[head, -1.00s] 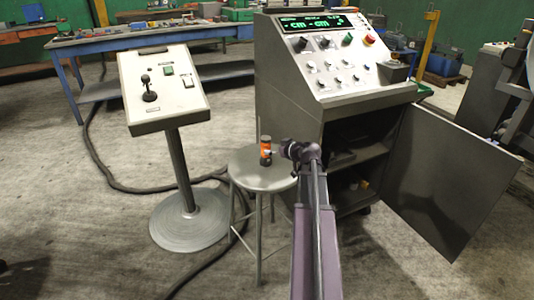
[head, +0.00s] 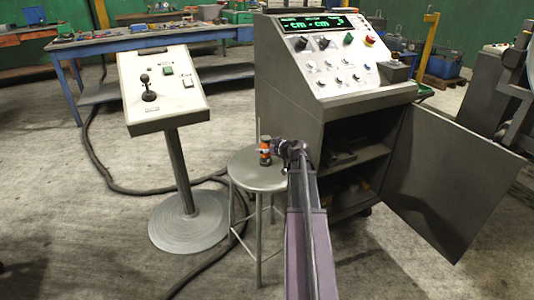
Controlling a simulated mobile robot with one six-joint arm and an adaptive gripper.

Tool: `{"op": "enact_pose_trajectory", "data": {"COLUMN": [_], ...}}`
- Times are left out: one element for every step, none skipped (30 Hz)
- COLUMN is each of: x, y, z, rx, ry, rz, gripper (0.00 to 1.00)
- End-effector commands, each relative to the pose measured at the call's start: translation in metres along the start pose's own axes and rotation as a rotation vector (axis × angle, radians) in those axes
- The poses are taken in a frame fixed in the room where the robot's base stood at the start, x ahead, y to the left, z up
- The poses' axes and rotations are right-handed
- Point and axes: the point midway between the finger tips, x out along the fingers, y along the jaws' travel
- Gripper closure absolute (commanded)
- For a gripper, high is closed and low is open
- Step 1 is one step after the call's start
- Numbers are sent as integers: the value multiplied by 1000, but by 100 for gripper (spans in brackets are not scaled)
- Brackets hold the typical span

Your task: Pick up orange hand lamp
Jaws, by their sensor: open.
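The orange hand lamp (head: 265,152) stands upright on the round grey stool (head: 252,181), with dark parts and a thin rod on top. My gripper (head: 273,148) is at the lamp's right side, at about its height. It is open, and its fingers reach up to or around the lamp; I cannot tell whether they touch it. My arm comes in from the bottom of the picture and hides the right edge of the stool.
A control cabinet (head: 292,130) stands close behind and right of the stool, its door (head: 440,180) open. A pedestal panel (head: 165,90) stands to the left. A dark cable (head: 135,190) runs on the floor. A blue workbench (head: 110,44) is at the back.

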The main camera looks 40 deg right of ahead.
Motion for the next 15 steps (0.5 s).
{"op": "enact_pose_trajectory", "data": {"x": [0, 0, 0, 0, 0, 0, 0, 0, 0, 0, 0, 0, 0, 0, 0], "y": [0, 0, 0, 0, 0, 0, 0, 0, 0, 0, 0, 0, 0, 0, 0], "z": [0, 0, 0, 0, 0, 0, 0, 0, 0, 0, 0, 0, 0, 0, 0], "rx": [0, 0, 0, 0, 0, 0, 0, 0, 0, 0, 0, 0, 0, 0, 0], "ry": [0, 0, 0, 0, 0, 0, 0, 0, 0, 0, 0, 0, 0, 0, 0], "rz": [0, 0, 0, 0, 0, 0, 0, 0, 0, 0, -1, -1, -1, -1, -1], "gripper": [1, 1, 1, 1, 1, 1, 1, 1, 1, 1, 10, 22, 31, 40, 52]}}
